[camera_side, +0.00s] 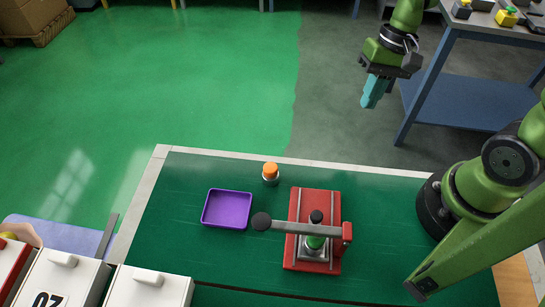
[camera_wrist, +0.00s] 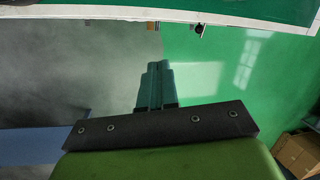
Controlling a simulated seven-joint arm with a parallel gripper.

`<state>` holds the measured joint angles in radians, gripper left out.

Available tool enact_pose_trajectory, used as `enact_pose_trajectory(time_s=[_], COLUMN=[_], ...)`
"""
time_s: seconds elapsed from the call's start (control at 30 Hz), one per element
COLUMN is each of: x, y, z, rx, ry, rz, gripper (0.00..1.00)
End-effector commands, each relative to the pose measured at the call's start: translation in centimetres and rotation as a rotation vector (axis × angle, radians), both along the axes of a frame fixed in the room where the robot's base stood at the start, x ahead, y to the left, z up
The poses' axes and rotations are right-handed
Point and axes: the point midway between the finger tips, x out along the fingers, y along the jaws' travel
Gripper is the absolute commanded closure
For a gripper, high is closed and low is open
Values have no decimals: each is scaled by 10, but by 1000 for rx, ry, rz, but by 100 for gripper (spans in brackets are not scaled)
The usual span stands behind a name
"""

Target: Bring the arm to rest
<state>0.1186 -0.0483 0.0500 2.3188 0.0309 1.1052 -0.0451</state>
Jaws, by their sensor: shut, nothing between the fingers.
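My gripper (camera_side: 371,98) hangs in the air beyond the far edge of the green-topped cart, at the upper right of the side view. Its teal fingers point down and are shut with nothing between them. In the wrist view the shut fingers (camera_wrist: 156,68) show over the grey and green floor. My arm is raised and folded up from its base at the right of the cart.
On the cart top (camera_side: 180,180) are a purple tray (camera_side: 228,209), a small orange-capped bottle (camera_side: 270,174) and a red press-like fixture (camera_side: 332,255) with a lever. White drawers (camera_side: 148,288) stand at front left. A blue-legged workbench (camera_side: 470,100) stands behind my arm.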

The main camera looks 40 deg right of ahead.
Motion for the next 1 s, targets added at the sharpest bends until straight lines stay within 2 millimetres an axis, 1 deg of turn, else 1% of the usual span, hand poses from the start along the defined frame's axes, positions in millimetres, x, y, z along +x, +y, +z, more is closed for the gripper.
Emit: enact_pose_trajectory(time_s=[0.03, 0.1, 0.3, 0.4, 0.5, 0.63, 1.0], x=[-1, -2, -12, -20, -25, -26, -26], y=[-2, -5, -8, -6, -4, -2, -2], z=[15, 34, 82, 99, 112, 119, 119], rx=[-30, -66, -133, -138, -136, -134, -133], ry=[-94, -214, -510, -599, -655, -687, -685], rz=[13, 25, 57, 67, 72, 77, 79], gripper=[100, 100, 100, 100, 100, 100, 100])
